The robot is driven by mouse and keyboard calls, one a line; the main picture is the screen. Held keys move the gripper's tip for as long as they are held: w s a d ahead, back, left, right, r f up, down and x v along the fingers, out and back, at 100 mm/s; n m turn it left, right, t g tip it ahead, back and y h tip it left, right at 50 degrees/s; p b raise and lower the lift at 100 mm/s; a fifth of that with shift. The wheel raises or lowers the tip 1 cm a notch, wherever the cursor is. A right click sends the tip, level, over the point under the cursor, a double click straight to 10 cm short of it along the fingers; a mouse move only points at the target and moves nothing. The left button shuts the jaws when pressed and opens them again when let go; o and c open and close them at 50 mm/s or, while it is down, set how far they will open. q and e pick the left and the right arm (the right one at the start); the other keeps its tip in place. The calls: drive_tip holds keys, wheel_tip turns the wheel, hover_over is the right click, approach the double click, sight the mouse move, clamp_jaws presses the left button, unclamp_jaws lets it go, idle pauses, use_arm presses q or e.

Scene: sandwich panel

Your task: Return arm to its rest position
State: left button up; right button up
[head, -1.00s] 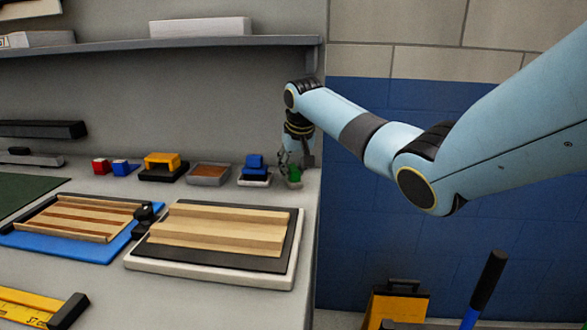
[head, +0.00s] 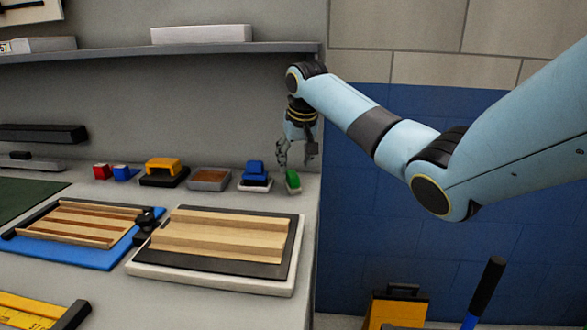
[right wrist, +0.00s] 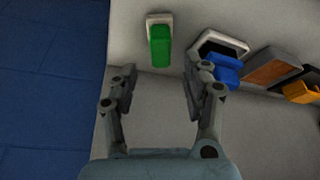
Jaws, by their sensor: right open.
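My right arm (head: 376,133) reaches in from the right in the head view. Its gripper (head: 296,164) hangs near the back right corner of the bench, just above a green block (head: 293,180). In the right wrist view the gripper (right wrist: 158,90) is open and empty, with its two fingers spread apart. The green block (right wrist: 160,46) lies on a small pale base (right wrist: 157,18) beyond the fingertips, apart from them. A blue block (right wrist: 224,69) shows close to the right finger. My left gripper is in neither view.
A shelf (head: 130,51) runs along the wall above the bench. A wooden panel (head: 222,236) lies on a dark board with a white base; another (head: 80,220) lies on a blue base. An orange block (head: 163,165) and a grey tray (head: 210,180) stand in the back row.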

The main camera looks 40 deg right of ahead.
drive_tip(key=shift+v, duration=1.15)
